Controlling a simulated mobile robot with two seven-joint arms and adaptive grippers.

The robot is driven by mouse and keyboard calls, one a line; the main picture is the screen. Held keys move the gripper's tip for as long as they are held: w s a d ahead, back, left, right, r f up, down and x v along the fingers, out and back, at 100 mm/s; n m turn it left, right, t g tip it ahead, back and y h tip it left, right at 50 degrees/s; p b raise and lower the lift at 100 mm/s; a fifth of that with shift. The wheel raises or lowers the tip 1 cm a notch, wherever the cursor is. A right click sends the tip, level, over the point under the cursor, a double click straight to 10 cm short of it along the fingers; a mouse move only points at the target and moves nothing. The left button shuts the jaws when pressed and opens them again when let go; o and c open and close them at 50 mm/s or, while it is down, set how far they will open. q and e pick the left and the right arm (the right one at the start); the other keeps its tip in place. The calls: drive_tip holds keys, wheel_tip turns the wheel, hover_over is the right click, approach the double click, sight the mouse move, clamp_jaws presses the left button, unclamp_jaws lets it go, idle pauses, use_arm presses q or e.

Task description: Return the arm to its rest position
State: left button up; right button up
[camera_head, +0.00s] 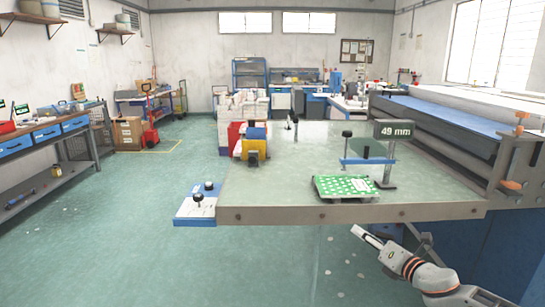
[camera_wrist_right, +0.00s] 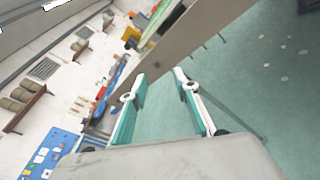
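My right gripper (camera_head: 366,237) is below and in front of the work table's front edge, and its arm comes in from the lower right. In the right wrist view the two fingers of my right gripper (camera_wrist_right: 160,84) stand apart with nothing between them, only green floor and the edge of a beam behind. My left arm and gripper do not show in either view.
The grey table (camera_head: 275,180) holds a green spotted pad (camera_head: 330,187) beside a stand with a "49 mm" display (camera_head: 396,130). A control panel (camera_head: 190,212) juts out at the table's left corner. The floor (camera_head: 130,220) at left is open.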

drive_tip(key=s+a+f+m+g, duration=0.1)
drive_tip(key=s+a+f+m, duration=0.55)
drive_tip(key=s+f, duration=0.25)
drive_tip(key=s+a+f+m+g, duration=0.1)
drive_tip(key=s+a+f+m, duration=0.5)
drive_tip(key=s+f+m, duration=0.15)
drive_tip(key=s+d+f+m+g+h, duration=0.1)
drive_tip(key=s+d+f+m, duration=0.1)
drive_tip(key=s+f+m, duration=0.4)
drive_tip(key=s+d+f+m+g+h, duration=0.1)
drive_tip(key=s+f+m, duration=0.5)
drive_tip(key=s, duration=1.1)
drive_tip(key=shift+s+d+f+m+g+h, duration=0.3)
drive_tip(key=shift+d+m+h, duration=0.4)
drive_tip(key=shift+d+m, duration=0.4)
